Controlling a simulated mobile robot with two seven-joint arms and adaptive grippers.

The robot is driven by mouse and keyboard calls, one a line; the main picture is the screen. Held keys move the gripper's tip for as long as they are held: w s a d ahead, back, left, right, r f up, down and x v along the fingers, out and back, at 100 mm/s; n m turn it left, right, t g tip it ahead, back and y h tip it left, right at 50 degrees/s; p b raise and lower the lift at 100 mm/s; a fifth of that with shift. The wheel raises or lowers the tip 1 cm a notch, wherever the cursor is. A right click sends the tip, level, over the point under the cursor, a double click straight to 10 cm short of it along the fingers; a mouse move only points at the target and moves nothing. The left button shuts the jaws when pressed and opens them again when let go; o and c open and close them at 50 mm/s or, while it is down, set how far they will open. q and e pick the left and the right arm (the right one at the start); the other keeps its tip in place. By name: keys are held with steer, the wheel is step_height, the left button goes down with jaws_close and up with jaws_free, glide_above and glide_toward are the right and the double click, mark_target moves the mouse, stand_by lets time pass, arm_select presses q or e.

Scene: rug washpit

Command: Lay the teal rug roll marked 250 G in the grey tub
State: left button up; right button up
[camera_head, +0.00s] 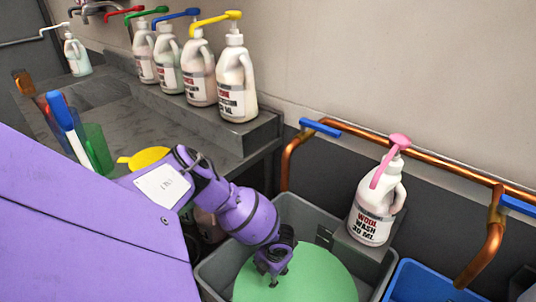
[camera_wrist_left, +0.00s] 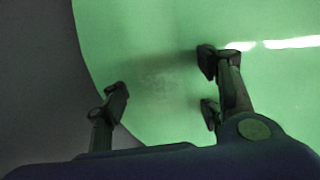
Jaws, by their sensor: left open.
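The grey tub (camera_head: 215,268) stands at the lower middle of the head view. A large, smooth green round thing (camera_head: 318,283) fills much of its opening; no marking shows on it. No teal roll marked 250 G can be made out in either view. My left gripper (camera_head: 272,277) points down over the green surface, inside the tub's outline. In the left wrist view its fingers (camera_wrist_left: 165,90) are spread apart with nothing between them, and the green surface (camera_wrist_left: 150,40) lies beyond. Whether the fingertips touch it cannot be told. My right gripper is not in view.
A wool wash bottle (camera_head: 372,215) with a pink pump stands at the tub's back right. A blue tub (camera_head: 425,283) is to the right, below copper pipes (camera_head: 420,160). Several pump bottles line the grey ledge (camera_head: 195,112).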

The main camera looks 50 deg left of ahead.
arm_select(q)
steer(key=v, duration=1.1)
steer(key=shift+r, duration=0.4)
